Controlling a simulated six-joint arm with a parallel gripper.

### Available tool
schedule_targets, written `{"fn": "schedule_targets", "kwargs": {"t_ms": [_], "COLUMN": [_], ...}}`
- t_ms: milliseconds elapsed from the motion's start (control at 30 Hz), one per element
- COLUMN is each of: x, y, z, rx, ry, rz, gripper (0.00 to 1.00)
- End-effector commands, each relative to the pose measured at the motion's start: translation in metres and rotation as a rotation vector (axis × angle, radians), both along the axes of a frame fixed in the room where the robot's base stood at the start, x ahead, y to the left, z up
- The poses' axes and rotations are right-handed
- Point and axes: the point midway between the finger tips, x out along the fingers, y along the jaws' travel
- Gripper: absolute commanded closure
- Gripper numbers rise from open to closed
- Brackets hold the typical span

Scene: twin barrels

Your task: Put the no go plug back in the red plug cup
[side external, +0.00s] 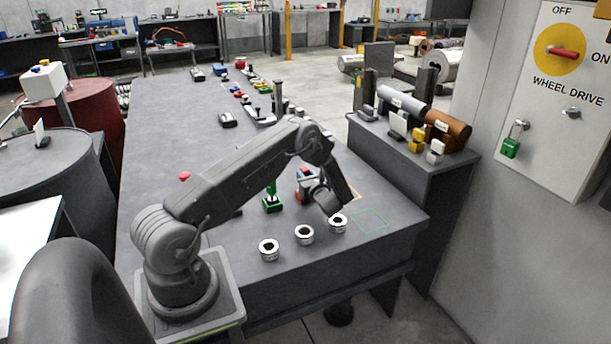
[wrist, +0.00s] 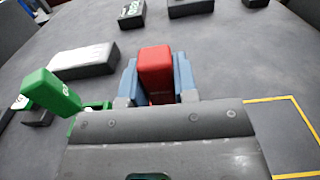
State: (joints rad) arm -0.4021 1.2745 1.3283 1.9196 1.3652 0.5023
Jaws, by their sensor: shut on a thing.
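In the wrist view, a red block (wrist: 156,66), which I take to be the no go plug's handle, stands between the two blue fingers of my gripper (wrist: 157,82). My gripper is shut on it. In the side view my gripper (side external: 307,184) is low over the table with red at its fingers. A small red piece (side external: 299,196) shows low beside the fingers, likely the red plug cup. My gripper hides most of it, and I cannot tell whether the plug is inside it. The plug's lower end is hidden.
Several metal rings (side external: 304,235) lie toward the front. A yellow outline (wrist: 284,98) is right of my gripper. A grey block (wrist: 84,60) lies to the left.

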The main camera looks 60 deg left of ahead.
Motion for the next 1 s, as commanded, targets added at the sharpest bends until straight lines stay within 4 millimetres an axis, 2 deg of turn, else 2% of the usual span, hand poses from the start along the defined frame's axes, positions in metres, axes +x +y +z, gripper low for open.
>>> {"fn": "schedule_targets", "kwargs": {"t_ms": [67, 100, 400, 733, 867, 1000], "x": [0.000, 0.000, 0.000, 0.000, 0.001, 0.001], "y": [0.000, 0.000, 0.000, -0.007, -0.027, -0.059], "z": [-0.002, -0.001, -0.002, -0.002, -0.002, -0.001], "rx": [0.001, 0.002, 0.000, -0.002, -0.001, 0.000], "ry": [-0.001, -0.001, 0.000, 0.001, 0.002, 0.002], "rz": [0.000, 0.000, 0.000, -0.002, -0.003, -0.006], "gripper": [1.00, 0.70, 0.43, 0.43, 0.43, 0.43]}}
